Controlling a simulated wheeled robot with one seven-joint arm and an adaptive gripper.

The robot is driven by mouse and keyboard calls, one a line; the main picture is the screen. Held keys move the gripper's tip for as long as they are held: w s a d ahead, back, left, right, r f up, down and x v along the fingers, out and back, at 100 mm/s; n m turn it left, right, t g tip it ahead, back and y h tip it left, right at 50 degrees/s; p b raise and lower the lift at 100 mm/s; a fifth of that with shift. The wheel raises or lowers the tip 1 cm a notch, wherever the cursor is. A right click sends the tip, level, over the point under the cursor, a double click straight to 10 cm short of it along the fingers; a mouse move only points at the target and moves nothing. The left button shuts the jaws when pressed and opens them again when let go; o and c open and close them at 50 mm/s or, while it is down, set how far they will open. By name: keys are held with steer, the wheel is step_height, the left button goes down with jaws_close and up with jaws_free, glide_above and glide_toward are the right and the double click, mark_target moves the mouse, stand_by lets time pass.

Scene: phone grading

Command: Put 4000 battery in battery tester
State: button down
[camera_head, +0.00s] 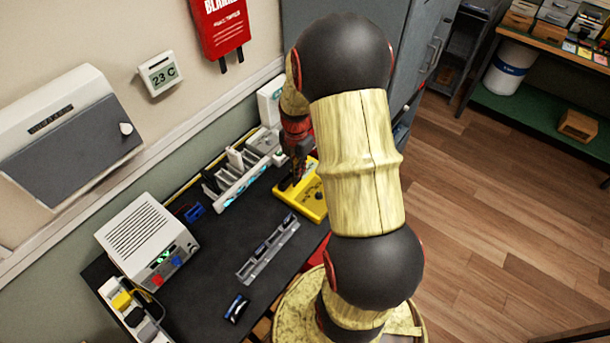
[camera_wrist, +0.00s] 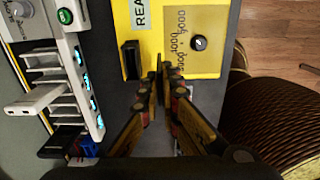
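The yellow battery tester (camera_head: 312,203) stands on the dark bench, with a black knob and number markings in the wrist view (camera_wrist: 213,62). A black upright block (camera_wrist: 131,60) is at its left part. My gripper (camera_wrist: 164,76) has its fingertips close together over the tester's near edge; it also shows above the tester's left side in the head view (camera_head: 290,184). Whether a thin dark thing is between the tips is unclear. Dark batteries (camera_head: 262,249) lie in a grey tray (camera_head: 247,270), and another battery (camera_head: 237,308) lies nearer. Their capacity labels cannot be read.
A white slotted rack (camera_head: 236,187) with blue lights stands left of the tester. A white power supply (camera_head: 146,240) and a white box with coloured items (camera_head: 128,302) are at the bench's left. The bench between the power supply and the tray is clear.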

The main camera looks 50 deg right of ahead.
steer(key=shift+w+a+f, duration=0.1)
steer(key=shift+w, duration=1.2)
steer(key=shift+w+a, duration=0.1)
steer(key=shift+w, duration=1.2)
steer(key=shift+f+b, duration=0.95)
steer(key=shift+f, duration=1.2)
steer(key=c, duration=2)
jaws_free()
steer(key=shift+o, duration=0.2)
step_height(320, 180, up, 12)
